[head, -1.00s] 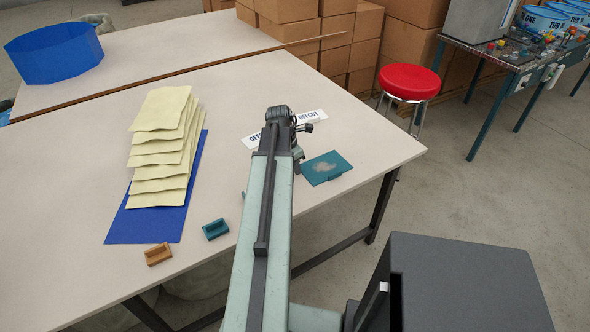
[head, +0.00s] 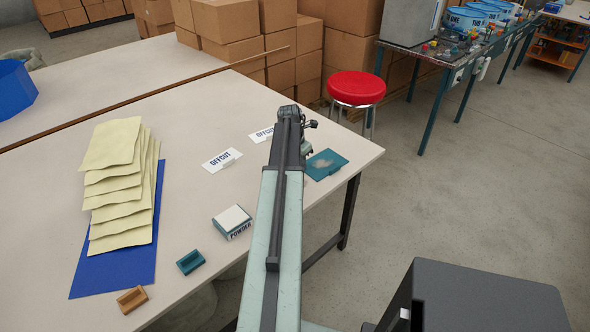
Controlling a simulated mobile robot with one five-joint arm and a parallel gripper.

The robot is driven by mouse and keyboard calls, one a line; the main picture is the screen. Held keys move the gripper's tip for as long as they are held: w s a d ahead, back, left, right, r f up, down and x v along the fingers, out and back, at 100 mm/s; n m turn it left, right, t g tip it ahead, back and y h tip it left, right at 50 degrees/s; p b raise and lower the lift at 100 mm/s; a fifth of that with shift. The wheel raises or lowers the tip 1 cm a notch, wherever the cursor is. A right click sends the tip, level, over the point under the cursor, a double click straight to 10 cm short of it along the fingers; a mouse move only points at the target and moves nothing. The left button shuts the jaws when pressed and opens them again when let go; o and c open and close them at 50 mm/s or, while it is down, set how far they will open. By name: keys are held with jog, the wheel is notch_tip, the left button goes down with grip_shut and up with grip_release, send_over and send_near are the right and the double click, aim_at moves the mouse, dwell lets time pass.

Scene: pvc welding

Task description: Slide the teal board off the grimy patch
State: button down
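The teal board (head: 332,160) lies flat near the right edge of the light table (head: 190,190). A pale, grimy smudge (head: 321,163) shows on its upper face; I see no separate patch under it. My arm covers part of the board's left side.
Two OFFCUT labels (head: 221,160) lie left of my arm. A POWDER box (head: 232,221), a teal notched block (head: 190,262) and a brown one (head: 133,299) line the front. Yellowish sheets (head: 122,185) lie on a blue mat (head: 90,284). A red stool (head: 356,88) stands behind the table.

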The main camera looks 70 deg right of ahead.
aim_at(315, 160)
jog(key=s+d, duration=0.1)
jog(key=d, duration=0.1)
jog(key=s+d, duration=0.1)
jog(key=d, duration=0.1)
jog(key=s+d, duration=0.1)
jog(key=d, duration=0.1)
jog(key=shift+d, duration=0.15)
